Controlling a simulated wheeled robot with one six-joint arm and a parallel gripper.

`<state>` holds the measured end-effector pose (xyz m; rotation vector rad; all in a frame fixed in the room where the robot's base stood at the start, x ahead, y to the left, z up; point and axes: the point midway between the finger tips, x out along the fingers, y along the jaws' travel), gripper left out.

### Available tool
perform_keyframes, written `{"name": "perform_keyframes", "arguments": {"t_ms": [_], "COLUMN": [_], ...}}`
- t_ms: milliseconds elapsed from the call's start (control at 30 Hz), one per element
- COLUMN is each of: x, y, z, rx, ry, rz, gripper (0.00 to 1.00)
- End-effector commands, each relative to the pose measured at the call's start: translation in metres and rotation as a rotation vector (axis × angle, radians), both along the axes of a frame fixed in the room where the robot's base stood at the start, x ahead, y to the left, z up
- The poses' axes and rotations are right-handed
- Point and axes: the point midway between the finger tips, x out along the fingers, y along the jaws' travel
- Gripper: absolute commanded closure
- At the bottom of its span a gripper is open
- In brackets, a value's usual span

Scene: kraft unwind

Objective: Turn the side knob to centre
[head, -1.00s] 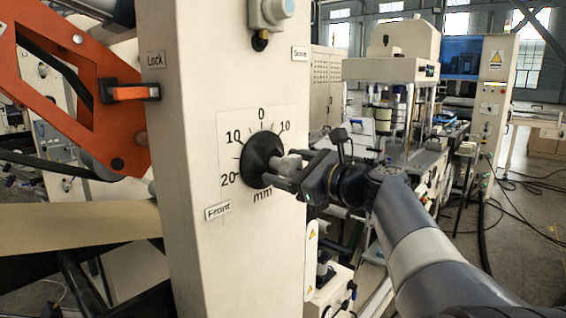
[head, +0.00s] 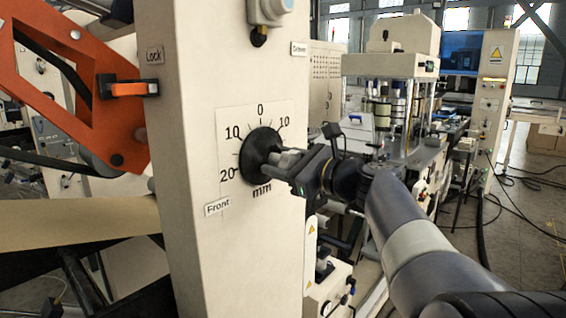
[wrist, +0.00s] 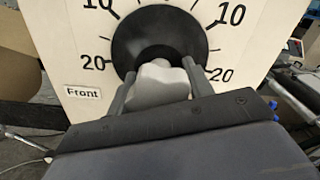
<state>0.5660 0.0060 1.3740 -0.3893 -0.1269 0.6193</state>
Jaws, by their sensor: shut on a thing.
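The side knob has a round black base (head: 256,152) on a white scale plate (head: 228,120) marked 0, 10 and 20 mm, fixed to the cream machine column. My gripper (head: 276,160) comes from the right and is shut on the knob's grey grip. In the wrist view the grey grip (wrist: 160,84) sits between the two fingers (wrist: 160,88), in front of the black base (wrist: 140,38). The fingers and my wrist partly cover the lower right of the scale in the head view. I cannot make out a pointer on the knob.
A "Front" label (head: 217,207) is below the scale. An orange frame (head: 80,90) with an orange "Lock" lever (head: 130,89) is at the left. A grey fitting (head: 268,10) sits above the scale. Other machinery (head: 390,110) stands behind my arm at the right.

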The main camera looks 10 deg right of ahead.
Motion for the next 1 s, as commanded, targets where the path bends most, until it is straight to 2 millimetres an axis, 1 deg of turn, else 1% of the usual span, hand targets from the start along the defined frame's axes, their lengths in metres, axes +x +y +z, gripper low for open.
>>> {"name": "perform_keyframes", "arguments": {"t_ms": [267,467,1000], "x": [-0.0001,0.0,0.0005], "y": [0.0001,0.0,-0.0005], "z": [-0.0017,-0.0037,-0.0048], "rx": [-0.027,-0.109,-0.505], "ry": [-0.019,-0.078,-0.367], "rz": [0.001,0.001,0.0], "gripper": [0.74,0.74,0.74]}}
